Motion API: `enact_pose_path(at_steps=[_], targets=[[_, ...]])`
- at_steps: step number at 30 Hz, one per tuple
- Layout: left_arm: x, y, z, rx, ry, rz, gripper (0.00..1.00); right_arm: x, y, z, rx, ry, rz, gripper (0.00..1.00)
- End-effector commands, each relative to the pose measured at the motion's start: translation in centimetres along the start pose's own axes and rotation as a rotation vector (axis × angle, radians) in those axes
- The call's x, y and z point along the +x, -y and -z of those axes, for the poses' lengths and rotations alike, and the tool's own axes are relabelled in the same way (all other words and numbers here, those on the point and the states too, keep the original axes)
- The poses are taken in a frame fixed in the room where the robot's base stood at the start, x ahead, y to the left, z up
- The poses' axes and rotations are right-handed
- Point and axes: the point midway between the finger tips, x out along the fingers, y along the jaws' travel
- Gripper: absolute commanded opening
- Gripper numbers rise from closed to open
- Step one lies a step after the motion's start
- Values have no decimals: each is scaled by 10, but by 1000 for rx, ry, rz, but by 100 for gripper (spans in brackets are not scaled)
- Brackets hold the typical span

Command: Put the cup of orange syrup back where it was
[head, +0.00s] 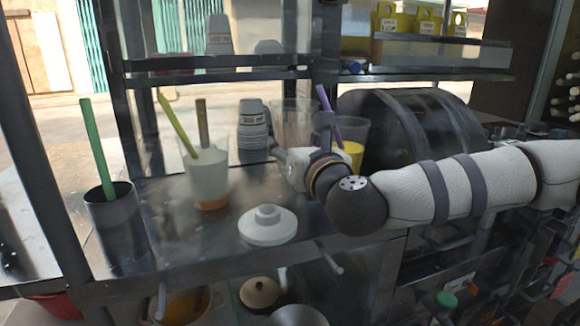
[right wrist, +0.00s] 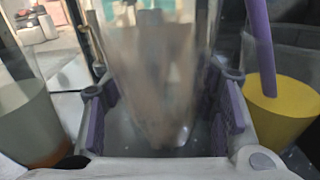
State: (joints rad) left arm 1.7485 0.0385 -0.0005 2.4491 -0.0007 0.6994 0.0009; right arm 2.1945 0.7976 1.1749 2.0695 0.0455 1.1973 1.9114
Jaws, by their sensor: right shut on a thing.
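My right gripper (head: 299,143) reaches in from the right over the metal counter and is shut on a clear cup (head: 293,115). In the right wrist view the gripper's purple pads (right wrist: 165,118) stand on either side of this clear cup (right wrist: 152,75). The cup looks upright; its contents are blurred and I cannot tell them. To its left stands a cup of pale liquid with an orange bottom layer (head: 208,178), also in the right wrist view (right wrist: 28,125). A cup of yellow liquid (head: 354,150) with a purple straw stands close on the right, also in the right wrist view (right wrist: 282,118). My left gripper is out of view.
A white round lid-like piece (head: 268,229) lies on the counter in front of the gripper. A dark metal cup (head: 117,226) with a green stick stands at left. A shelf (head: 220,63) runs above.

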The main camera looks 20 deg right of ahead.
Motion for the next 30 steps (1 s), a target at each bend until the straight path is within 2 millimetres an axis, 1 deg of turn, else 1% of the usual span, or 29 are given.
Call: enact_pose_path(at_steps=[2,3,6,7,15,19,20,21,22,23,30], targets=[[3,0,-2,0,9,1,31,8,0,11,0,-3,0,26],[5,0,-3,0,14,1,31,11,1,20,-1,-6,0,26],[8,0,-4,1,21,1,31,10,2,37,-1,-3,0,26],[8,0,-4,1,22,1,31,9,3,39,-1,-2,0,26],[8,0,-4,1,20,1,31,9,2,39,0,4,-1,26],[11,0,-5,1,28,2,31,9,3,45,0,1,-1,26],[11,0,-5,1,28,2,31,9,3,45,0,1,-1,56],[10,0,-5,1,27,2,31,9,3,44,0,2,-1,65],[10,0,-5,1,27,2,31,9,3,43,0,3,-1,72],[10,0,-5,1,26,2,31,9,3,43,0,3,-1,74],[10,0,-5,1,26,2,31,9,3,43,0,3,-1,74]])
